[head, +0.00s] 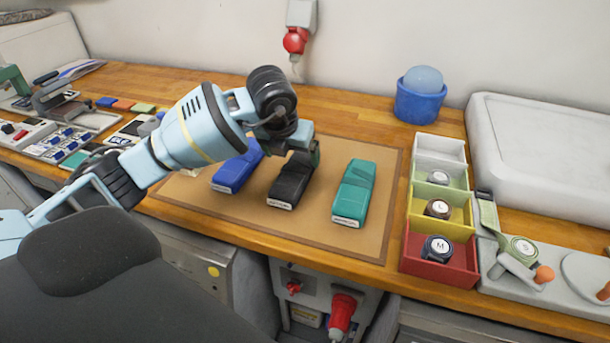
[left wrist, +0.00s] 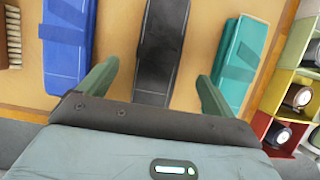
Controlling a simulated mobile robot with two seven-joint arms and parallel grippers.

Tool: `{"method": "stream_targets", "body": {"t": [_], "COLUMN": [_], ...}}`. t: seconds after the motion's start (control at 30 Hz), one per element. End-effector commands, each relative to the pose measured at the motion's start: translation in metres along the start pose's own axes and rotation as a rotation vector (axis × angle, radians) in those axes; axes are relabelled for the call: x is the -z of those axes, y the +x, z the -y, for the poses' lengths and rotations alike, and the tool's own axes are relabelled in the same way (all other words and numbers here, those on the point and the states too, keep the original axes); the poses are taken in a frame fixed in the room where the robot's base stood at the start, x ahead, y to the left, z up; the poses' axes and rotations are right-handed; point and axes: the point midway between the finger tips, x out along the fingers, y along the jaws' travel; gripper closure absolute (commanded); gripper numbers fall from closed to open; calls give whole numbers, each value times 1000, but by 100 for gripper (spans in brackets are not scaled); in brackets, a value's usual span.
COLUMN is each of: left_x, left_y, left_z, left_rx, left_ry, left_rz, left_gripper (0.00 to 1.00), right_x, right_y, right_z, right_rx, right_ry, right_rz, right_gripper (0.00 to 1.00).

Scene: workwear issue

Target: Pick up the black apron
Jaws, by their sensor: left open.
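The black apron (head: 290,184) lies folded on a tan mat (head: 250,212) on the wooden bench, between a blue folded apron (head: 235,174) and a teal one (head: 352,197). My left gripper (head: 300,155) is over the far part of the black apron and hides some of it. In the left wrist view my left gripper (left wrist: 155,85) is open, with its two green fingers on either side of the black apron (left wrist: 158,60). The blue apron (left wrist: 67,45) and the teal apron (left wrist: 238,65) lie outside the fingers. I cannot tell whether the fingers touch the mat. My right gripper is not in view.
A blue tub (head: 418,105) holds a pale ball at the back. A white case (head: 545,150) stands at the right. Tools and small trays lie at the left.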

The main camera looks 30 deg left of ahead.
Motion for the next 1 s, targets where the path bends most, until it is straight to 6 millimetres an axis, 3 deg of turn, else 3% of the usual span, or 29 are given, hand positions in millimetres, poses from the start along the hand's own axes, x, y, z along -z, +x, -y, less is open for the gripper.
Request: {"method": "stream_targets", "body": {"t": [0.6,1.0], "left_x": [0,-1], "left_y": [30,77], "left_z": [0,0], "left_rx": [0,-1], "left_ry": [1,2], "left_rz": [-1,-2], "left_gripper": [9,9], "right_x": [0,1], "right_y": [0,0], "right_z": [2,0], "right_rx": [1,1], "right_ry": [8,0], "right_rz": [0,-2], "right_gripper": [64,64]}}
